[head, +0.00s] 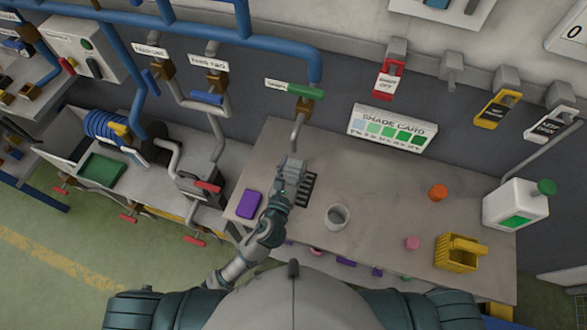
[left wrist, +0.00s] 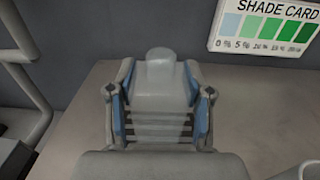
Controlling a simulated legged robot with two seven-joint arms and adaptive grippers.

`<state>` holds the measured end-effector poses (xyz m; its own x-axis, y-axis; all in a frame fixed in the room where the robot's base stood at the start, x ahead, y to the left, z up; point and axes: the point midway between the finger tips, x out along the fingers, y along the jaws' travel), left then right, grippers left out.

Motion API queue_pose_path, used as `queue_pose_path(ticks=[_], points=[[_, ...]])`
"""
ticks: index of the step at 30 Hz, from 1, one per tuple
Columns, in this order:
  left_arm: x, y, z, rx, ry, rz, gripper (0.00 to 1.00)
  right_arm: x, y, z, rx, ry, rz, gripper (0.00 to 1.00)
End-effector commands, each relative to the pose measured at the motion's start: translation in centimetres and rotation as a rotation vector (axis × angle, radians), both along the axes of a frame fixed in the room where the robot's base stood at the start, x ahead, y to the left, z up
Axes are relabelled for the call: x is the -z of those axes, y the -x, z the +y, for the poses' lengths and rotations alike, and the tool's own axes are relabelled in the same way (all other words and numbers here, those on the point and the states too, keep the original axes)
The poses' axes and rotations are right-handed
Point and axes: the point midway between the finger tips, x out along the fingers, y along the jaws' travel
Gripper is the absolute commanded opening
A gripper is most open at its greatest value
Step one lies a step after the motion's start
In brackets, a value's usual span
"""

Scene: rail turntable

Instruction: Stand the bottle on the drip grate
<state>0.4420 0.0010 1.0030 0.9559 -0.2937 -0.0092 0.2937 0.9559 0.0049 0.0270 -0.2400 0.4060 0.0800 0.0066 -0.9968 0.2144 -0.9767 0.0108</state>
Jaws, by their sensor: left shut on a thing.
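A clear, pale bottle (left wrist: 160,72) with a rounded top stands out in the left wrist view. My left gripper (left wrist: 159,92) is shut on it, with a blue-padded finger on each side. The bottle looks roughly upright. The dark slatted drip grate (head: 308,188) lies on the bench under the green-handled tap, and its slats show through and below the bottle in the left wrist view. In the head view my left gripper (head: 292,172) is over the grate and hides part of it. I cannot tell whether the bottle's base touches the slats. My right gripper is not in view.
The tap with the green handle (head: 298,91) hangs close behind my left gripper. A grey cup (head: 337,217) stands right of the grate, and a purple block (head: 248,204) lies left. A yellow basket (head: 459,253) and a white jug (head: 516,205) are farther right. The bench between is mostly clear.

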Motion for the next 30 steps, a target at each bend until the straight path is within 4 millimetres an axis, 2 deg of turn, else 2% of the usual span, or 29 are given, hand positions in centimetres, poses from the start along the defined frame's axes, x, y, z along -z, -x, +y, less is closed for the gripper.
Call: queue_pose_path(ticks=[1,4,13,14,16,17,26,30], points=[[1.3,0.0,0.0,-0.002,-0.001,0.005,0.01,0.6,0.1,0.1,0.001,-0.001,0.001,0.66],[2.6,0.1,0.0,-0.001,-0.001,0.005,0.01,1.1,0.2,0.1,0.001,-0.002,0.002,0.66],[2.6,0.1,0.0,0.0,-0.002,0.002,0.01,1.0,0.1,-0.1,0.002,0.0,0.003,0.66],[2.6,0.1,0.0,0.0,-0.002,0.002,0.55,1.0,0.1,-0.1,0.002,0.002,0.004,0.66],[2.6,0.1,0.0,0.0,-0.002,0.002,0.73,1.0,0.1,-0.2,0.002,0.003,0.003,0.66],[2.6,0.1,0.0,0.0,-0.002,0.002,0.76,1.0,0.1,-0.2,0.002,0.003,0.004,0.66],[2.5,0.1,0.0,0.0,0.0,0.001,0.76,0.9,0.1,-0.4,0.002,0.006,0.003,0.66],[2.6,1.3,0.4,0.001,-0.001,0.004,0.76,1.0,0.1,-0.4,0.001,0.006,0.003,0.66]])
